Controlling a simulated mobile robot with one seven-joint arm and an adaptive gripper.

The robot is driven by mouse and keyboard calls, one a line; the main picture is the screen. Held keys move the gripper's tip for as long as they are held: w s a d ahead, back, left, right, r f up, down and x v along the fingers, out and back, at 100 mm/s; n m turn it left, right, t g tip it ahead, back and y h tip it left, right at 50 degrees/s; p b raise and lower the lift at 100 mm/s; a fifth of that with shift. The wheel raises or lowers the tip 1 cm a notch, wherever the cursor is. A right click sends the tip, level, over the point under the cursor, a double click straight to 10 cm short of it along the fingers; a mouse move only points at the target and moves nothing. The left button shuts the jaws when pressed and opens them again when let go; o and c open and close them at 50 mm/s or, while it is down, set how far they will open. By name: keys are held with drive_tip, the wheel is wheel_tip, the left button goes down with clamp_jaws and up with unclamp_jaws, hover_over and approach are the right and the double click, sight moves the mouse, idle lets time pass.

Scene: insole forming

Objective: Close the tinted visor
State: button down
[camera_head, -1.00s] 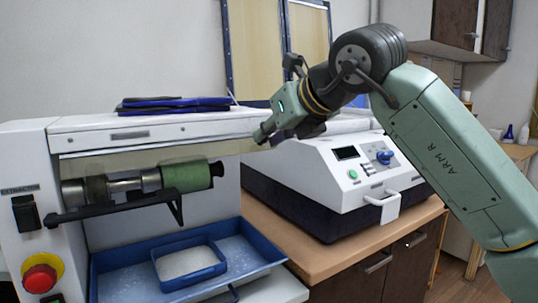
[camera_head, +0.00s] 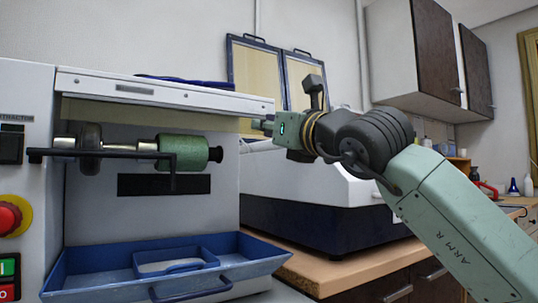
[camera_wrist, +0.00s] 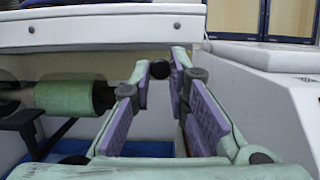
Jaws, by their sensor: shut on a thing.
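The tinted visor (camera_head: 150,110) is a yellowish see-through strip under the white hood of the grinding machine, above the rollers. My gripper (camera_head: 266,125) is at the right end of this strip, seen side-on in the head view. In the wrist view, my gripper (camera_wrist: 160,75) has its purple-padded fingers closed at the tips around a small dark round knob (camera_wrist: 159,69), just below the hood. How the knob joins the visor is hidden.
A green roller (camera_head: 185,152) and a black bar sit below the hood. A blue tray (camera_head: 250,267) lies beneath. A white machine (camera_head: 320,185) stands on the wooden counter to the right, behind my arm. A red stop button (camera_head: 8,219) is at left.

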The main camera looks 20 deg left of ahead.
drive_tip(key=b, duration=0.1)
drive_tip(key=y+b, duration=0.1)
drive_tip(key=shift+w+a+f+t+b, duration=0.1)
drive_tip(key=shift+f+t+b, duration=0.2)
drive_tip(key=shift+t, duration=0.1)
drive_tip(key=shift+r+b, duration=0.2)
drive_tip(key=shift+b, duration=0.15)
drive_tip(key=c, duration=1.5)
unclamp_jaws()
drive_tip(key=shift+a+f, duration=0.1)
drive_tip(key=v, duration=1.2)
drive_tip(key=shift+w+f, duration=0.1)
drive_tip(key=shift+f, duration=0.05)
